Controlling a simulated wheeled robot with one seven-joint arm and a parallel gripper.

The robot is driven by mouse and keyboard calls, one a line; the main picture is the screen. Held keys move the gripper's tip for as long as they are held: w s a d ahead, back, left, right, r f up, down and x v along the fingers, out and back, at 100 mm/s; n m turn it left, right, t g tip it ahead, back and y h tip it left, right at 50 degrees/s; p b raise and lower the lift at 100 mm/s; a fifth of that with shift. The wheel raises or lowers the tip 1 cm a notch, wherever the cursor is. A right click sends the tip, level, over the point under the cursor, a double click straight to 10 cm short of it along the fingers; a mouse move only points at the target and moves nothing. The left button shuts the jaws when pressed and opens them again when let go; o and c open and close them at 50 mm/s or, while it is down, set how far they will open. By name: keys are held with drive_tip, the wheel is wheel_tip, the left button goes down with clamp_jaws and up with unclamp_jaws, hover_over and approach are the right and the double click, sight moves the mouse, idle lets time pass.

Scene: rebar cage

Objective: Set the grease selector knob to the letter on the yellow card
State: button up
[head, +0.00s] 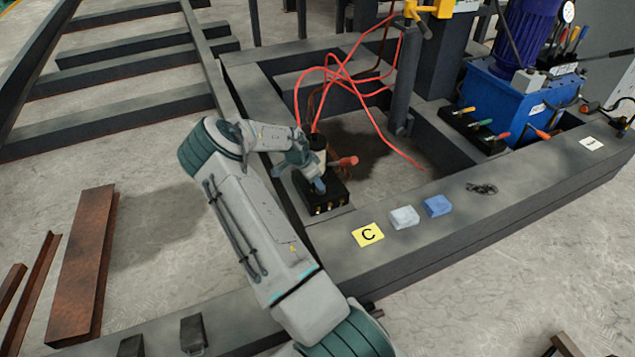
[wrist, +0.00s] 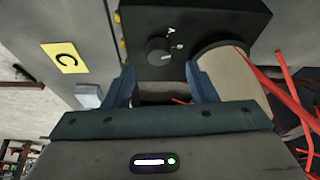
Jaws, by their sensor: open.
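The yellow card (head: 368,235) lies on the grey frame beam and bears a black letter C. It also shows in the wrist view (wrist: 66,57). The black grease box (head: 333,208) sits on the beam, with brass fittings along its front. Its round dark selector knob (wrist: 159,51) shows in the wrist view, with small white marks beside it that I cannot read surely. My gripper (wrist: 158,75) is open, its blue fingertips either side of the knob's line and seemingly short of it. In the head view my gripper (head: 319,184) covers the knob.
A pale cylinder (wrist: 222,70) stands close beside my right finger, with red hoses (wrist: 290,100) near it. A red-handled lever (head: 345,161) is beside the box. A blue pump unit (head: 510,100) stands back right.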

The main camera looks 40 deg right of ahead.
drive_tip(key=p+v, duration=0.2)
drive_tip(key=v, duration=0.7)
drive_tip(key=shift+r, duration=0.1)
